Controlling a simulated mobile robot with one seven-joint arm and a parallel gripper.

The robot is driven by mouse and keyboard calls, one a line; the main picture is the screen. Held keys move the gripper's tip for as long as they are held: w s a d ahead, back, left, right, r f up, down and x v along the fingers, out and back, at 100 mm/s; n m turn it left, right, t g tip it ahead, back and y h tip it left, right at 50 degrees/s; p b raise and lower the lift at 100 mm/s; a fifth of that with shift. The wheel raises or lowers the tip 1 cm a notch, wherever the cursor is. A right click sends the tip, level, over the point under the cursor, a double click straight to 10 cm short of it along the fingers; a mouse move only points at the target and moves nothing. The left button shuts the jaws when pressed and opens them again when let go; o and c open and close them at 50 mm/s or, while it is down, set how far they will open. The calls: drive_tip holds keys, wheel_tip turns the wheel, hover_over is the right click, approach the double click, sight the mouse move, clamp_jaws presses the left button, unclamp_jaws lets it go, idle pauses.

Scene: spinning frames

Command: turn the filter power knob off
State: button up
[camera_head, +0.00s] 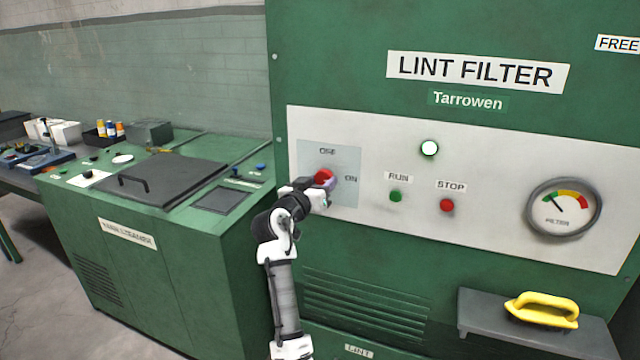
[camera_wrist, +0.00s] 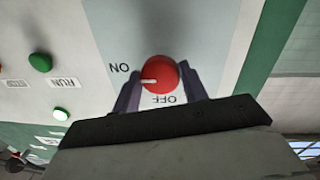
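The filter power knob (camera_head: 323,176) is a red round knob on a pale blue plate of the lint filter's panel, with an OFF label above it and an ON label to its right in the head view. In the wrist view, which is turned over, the knob (camera_wrist: 160,75) has a white pointer mark that points left, toward the ON label (camera_wrist: 119,68); the OFF label (camera_wrist: 165,99) is below. My gripper (camera_wrist: 160,82) has one finger on each side of the knob, both appearing against its sides. In the head view my gripper (camera_head: 318,190) partly covers the knob.
A lit white lamp (camera_head: 429,148), a green RUN button (camera_head: 396,196), a red STOP button (camera_head: 447,205) and a filter gauge (camera_head: 563,208) are on the same panel. A yellow handle (camera_head: 541,309) sits on a grey ledge at lower right. A green yarn steamer (camera_head: 150,235) stands at left.

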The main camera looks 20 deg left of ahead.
drive_tip(key=c, duration=0.4)
drive_tip(key=shift+c, duration=0.2)
drive_tip(key=shift+n, duration=0.3)
drive_tip(key=n, duration=0.3)
drive_tip(key=shift+d+n+p, duration=0.1)
drive_tip(key=shift+n+p, duration=0.2)
drive_tip(key=n+p, duration=0.1)
drive_tip(key=n, duration=0.3)
drive_tip(key=shift+d+t, duration=0.1)
drive_tip(key=shift+t, duration=0.2)
drive_tip(key=n+p, duration=0.1)
drive_tip(key=n, duration=0.2)
drive_tip(key=n+p, duration=0.2)
drive_tip(key=shift+r+n+t+y, duration=0.15)
drive_tip(key=shift+n+t+y, duration=0.15)
drive_tip(key=shift+n+y, duration=0.1)
drive_tip(key=shift+n+y+p, duration=0.4)
drive_tip(key=shift+n+p, duration=1.1)
drive_tip(key=shift+n, duration=0.9)
